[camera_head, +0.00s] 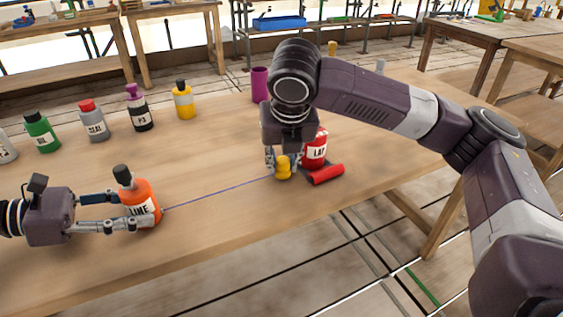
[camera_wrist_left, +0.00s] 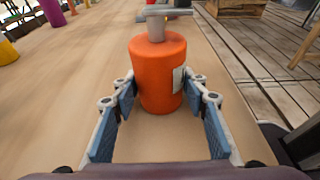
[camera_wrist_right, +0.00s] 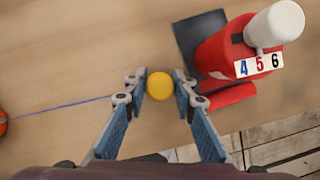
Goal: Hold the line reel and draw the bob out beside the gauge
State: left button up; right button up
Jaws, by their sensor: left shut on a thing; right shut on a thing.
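The line reel is an orange bottle-shaped body (camera_head: 142,205) marked "LINE", with a dark top, upright on the table. My left gripper (camera_head: 122,212) is shut on it; its fingers flank the orange body (camera_wrist_left: 158,75) in the left wrist view. A thin blue-violet line (camera_head: 215,190) runs taut from the reel to the yellow bob (camera_head: 284,170). My right gripper (camera_head: 284,158) is shut on the bob, which also shows between its fingertips in the right wrist view (camera_wrist_right: 160,87). The red "LAT" gauge (camera_head: 315,150) stands right beside the bob; its digits read 4 5 6 (camera_wrist_right: 258,66).
A red bar (camera_head: 328,174) lies in front of the gauge, which has a dark base (camera_wrist_right: 190,45). Several bottles, including green (camera_head: 42,132) and yellow (camera_head: 184,102), stand along the back left. A purple cup (camera_head: 260,84) stands behind my right gripper. The table's front edge is close.

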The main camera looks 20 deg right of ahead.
jog(key=shift+a+f, duration=0.1)
jog(key=shift+a, duration=0.2)
dwell(0.4)
jog(key=shift+a, duration=0.3)
jog(key=shift+f, duration=0.45)
dwell(0.7)
jog(key=o, duration=1)
jog(key=shift+r, duration=0.1)
jog(key=v, duration=1.1)
jog(key=shift+s+a+r, duration=0.1)
jog(key=shift+s+r, duration=0.1)
jog(key=shift+r, duration=0.15)
